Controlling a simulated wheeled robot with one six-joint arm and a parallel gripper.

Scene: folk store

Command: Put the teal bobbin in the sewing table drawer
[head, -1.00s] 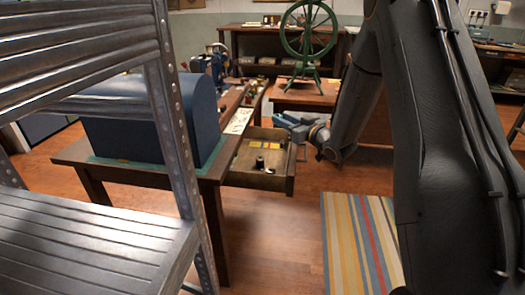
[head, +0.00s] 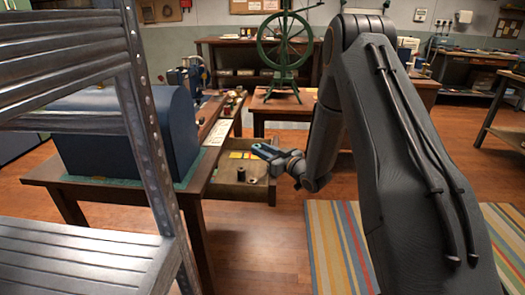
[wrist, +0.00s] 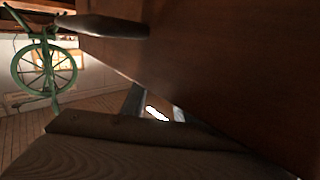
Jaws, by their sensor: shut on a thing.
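The sewing table (head: 110,185) is at the left, with its drawer (head: 240,194) pulled open. My gripper (head: 262,150) is in the head view above the back right part of the open drawer. A small teal patch at its tips looks like the teal bobbin (head: 258,147), mostly hidden by the jaws, which are shut on it. In the wrist view, dark finger shapes stand behind a brown wooden edge with a bright white patch between them. The bobbin cannot be made out there.
The drawer holds a dark spool (head: 243,172) and yellow pieces (head: 237,155). A blue domed case (head: 125,130) stands on the table. A metal rack (head: 150,130) is close at the left. A green spinning wheel (head: 285,45) stands behind. A striped rug (head: 340,240) lies right of the drawer.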

